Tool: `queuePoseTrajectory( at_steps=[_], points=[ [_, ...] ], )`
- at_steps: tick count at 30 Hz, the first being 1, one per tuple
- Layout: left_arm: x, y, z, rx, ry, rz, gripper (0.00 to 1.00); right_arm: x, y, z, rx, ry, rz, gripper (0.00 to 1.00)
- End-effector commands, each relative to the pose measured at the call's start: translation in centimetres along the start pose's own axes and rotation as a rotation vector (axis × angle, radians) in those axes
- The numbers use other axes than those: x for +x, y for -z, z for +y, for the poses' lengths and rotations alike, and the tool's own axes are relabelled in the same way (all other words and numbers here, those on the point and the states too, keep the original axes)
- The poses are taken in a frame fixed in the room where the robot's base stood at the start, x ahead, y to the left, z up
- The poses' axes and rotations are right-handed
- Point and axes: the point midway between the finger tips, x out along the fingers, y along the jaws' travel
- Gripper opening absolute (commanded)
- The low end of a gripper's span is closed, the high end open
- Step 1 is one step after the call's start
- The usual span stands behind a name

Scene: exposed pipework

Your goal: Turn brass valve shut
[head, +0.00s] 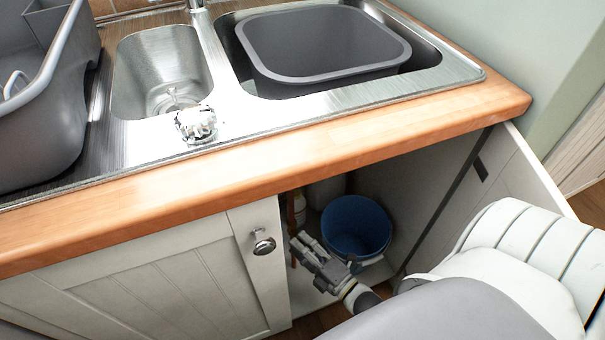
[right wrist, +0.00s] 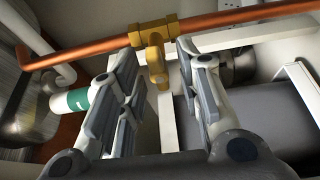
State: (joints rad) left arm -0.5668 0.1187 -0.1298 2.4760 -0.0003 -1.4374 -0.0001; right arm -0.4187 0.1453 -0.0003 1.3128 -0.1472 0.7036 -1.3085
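The brass valve (right wrist: 153,34) sits on a copper pipe (right wrist: 230,24) in the right wrist view. Its brass handle (right wrist: 156,62) hangs down from the body, across the pipe's line. My right gripper (right wrist: 160,92) is open, with one finger on each side of the handle and visible gaps between. In the head view my right gripper (head: 303,244) reaches into the open cupboard under the sink. There the valve cannot be made out; an upright copper pipe (head: 290,222) shows beside the gripper. My left gripper is in neither view.
A blue bucket (head: 357,226) stands in the cupboard right of my gripper. The wooden worktop edge (head: 300,150) runs above it. A closed white door (head: 170,285) is on the left, an open one (head: 515,175) on the right. A grey basin (head: 325,45) sits in the sink.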

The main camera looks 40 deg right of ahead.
Motion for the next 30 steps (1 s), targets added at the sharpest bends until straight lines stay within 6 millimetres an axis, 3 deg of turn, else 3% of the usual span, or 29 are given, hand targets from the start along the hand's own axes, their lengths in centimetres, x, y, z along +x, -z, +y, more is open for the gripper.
queuePoseTrajectory(
  at_steps=[16, 30],
  points=[
    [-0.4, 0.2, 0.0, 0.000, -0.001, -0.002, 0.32, 0.0, 0.0, 0.2, -0.045, 0.018, 0.001, 0.32],
    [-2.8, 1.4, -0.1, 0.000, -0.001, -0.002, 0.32, 0.1, 0.1, 0.5, -0.507, 0.209, 0.000, 0.32]
  ],
)
